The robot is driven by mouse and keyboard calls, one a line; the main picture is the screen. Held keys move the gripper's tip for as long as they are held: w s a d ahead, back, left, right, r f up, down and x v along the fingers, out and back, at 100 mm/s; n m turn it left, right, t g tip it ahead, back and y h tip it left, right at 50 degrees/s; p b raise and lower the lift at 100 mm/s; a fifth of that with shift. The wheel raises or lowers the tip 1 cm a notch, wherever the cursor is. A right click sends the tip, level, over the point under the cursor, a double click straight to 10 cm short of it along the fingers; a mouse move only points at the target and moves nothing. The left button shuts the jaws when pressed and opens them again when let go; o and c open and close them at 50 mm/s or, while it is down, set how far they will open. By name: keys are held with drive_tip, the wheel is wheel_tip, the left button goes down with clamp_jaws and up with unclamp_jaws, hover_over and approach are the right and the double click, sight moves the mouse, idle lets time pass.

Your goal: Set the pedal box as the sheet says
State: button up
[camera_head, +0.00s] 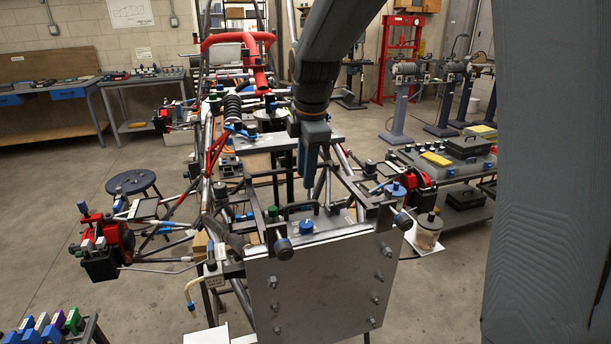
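The tube chassis (207,195) stands in the middle, with a grey plate (322,285) upright across its near end. The pedal box cannot be made out for certain. Behind the plate's top edge are a blue knob (306,228), a green knob (272,211) and dark round knobs. My gripper (309,188) points down above this area, behind the blue knob in the picture. Its blue fingers are seen nearly edge-on, so any gap or held thing is unclear. A printed sheet (130,12) hangs on the back wall. Its writing is too small to read.
A dark stool (131,182) stands at left. A cart (456,165) with cases and a yellow item is at right. A jar (427,230) stands beside the chassis. Coloured blocks (45,325) sit at bottom left. My grey body part blocks the right side. Tubes crowd around the gripper.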

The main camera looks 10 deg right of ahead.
drive_tip(key=c, duration=0.4)
drive_tip(key=shift+s+d+f+b, duration=0.15)
drive_tip(key=shift+d+f+b, duration=0.1)
drive_tip(key=shift+b, duration=0.25)
clamp_jaws()
drive_tip(key=n+t+y+b, duration=0.15)
drive_tip(key=y+b, duration=0.45)
drive_tip(key=b, duration=0.7)
approach(296, 226)
drive_tip(key=shift+m+t, duration=0.25)
drive_tip(key=shift+t, duration=0.1)
drive_tip(key=w+a+f, duration=0.2)
drive_tip(key=a, duration=0.1)
drive_tip(key=w+a+f+p, duration=0.1)
drive_tip(key=a+f, duration=0.1)
drive_tip(key=shift+f, duration=0.1)
